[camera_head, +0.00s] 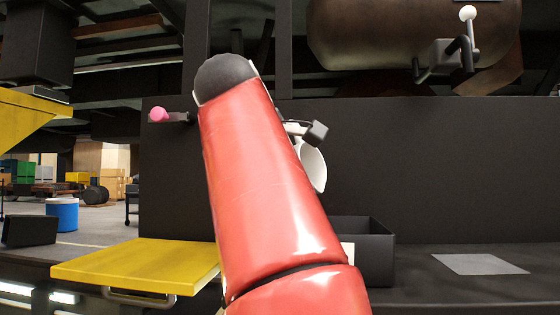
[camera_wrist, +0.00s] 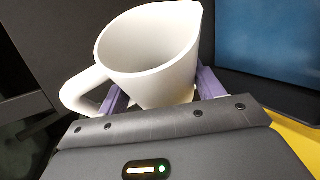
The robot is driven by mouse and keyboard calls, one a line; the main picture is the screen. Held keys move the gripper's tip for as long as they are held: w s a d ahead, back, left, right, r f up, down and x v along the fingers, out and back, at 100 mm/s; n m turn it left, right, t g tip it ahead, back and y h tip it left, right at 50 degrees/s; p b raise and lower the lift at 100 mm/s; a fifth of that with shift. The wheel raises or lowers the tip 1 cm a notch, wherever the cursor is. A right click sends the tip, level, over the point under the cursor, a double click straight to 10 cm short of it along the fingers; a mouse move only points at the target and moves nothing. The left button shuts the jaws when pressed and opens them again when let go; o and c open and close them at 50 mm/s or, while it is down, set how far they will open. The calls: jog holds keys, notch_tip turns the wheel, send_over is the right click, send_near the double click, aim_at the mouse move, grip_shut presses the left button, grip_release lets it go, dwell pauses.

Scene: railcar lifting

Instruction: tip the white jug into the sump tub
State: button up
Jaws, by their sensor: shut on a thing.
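The white jug (camera_wrist: 150,50) fills the middle of the wrist view, its open mouth and inner wall showing and its handle at the left. My gripper (camera_wrist: 162,90) is shut on the jug's body, a purple finger on each side. In the head view part of the white jug (camera_head: 314,168) shows to the right of my red arm, which hides the rest. A dark open-topped box, seemingly the sump tub (camera_head: 378,250), stands on the dark bench below and right of the jug. My arm hides its left part.
A yellow board (camera_head: 135,266) lies left of my arm. A flat grey sheet (camera_head: 480,264) lies on the dark bench (camera_head: 440,290) at the right, with free room around it. A pink-ended knob (camera_head: 159,114) sticks out at the left, and a brown tank (camera_head: 370,40) hangs above.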

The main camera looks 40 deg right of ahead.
jog(key=shift+w+f+n+g+p, duration=0.35)
jog(key=shift+w+n+g+p, duration=0.05)
jog(key=shift+n+g+p, duration=0.55)
jog(key=n+g+p, duration=0.3)
jog(key=p, duration=0.1)
jog(key=shift+s+f+g+h, duration=0.25)
jog(key=shift+g+h, duration=0.05)
jog(key=shift+g, duration=0.05)
jog(key=shift+s+f+n+g+b, duration=0.15)
jog(key=shift+s+n+g+b, duration=0.1)
jog(key=shift+n+g+b, duration=0.25)
jog(key=shift+s+d+r+n+g+h, duration=0.1)
jog(key=shift+s+r+n+g+h, duration=0.15)
jog(key=shift+s+n+g+h, duration=0.25)
jog(key=shift+s+d+r+n+g+h, duration=0.1)
jog(key=shift+s+r+n+g+h, duration=0.15)
jog(key=shift+n+g, duration=0.45)
jog(key=shift+s+f, duration=0.1)
